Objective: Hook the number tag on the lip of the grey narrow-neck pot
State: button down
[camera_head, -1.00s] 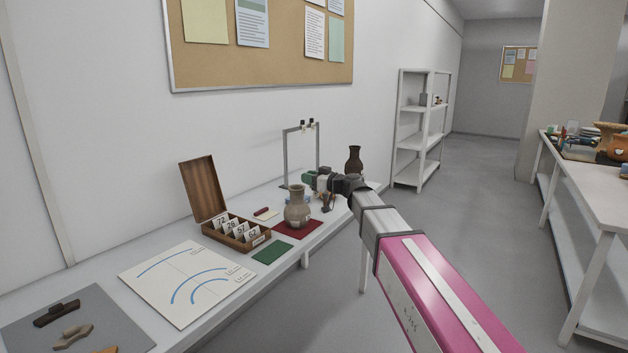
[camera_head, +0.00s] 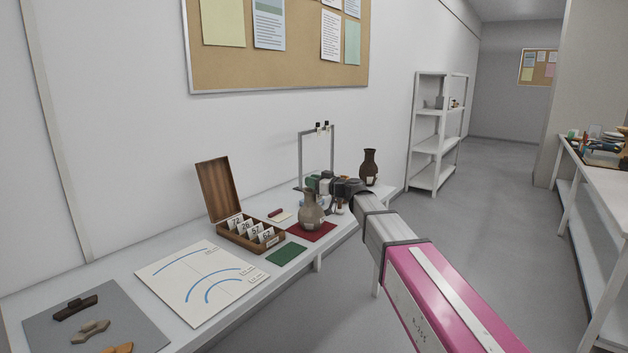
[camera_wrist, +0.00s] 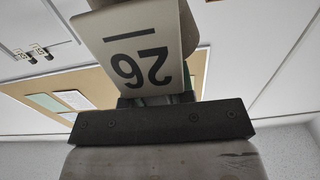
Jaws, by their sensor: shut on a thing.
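The grey narrow-neck pot (camera_head: 311,214) stands upright on a dark red mat on the bench. My gripper (camera_head: 322,187) is just behind and right of its neck in the head view. In the wrist view my gripper is shut on a white number tag (camera_wrist: 145,50), which fills the upper middle. The tag hangs tilted, with an underlined number upside down that reads like 26. The fingers are mostly hidden behind it. The pot is not recognisable in the wrist view. In the head view I cannot tell whether the tag touches the lip.
A wooden box (camera_head: 262,246) with an open lid holds several number tags left of the pot. A dark brown vase (camera_head: 370,166) stands behind my wrist. A metal frame (camera_head: 301,160) stands at the wall. A green mat (camera_head: 287,254) lies bare in front.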

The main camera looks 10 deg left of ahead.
jog(key=shift+f, duration=0.25)
jog(key=c, duration=0.9)
grip_release()
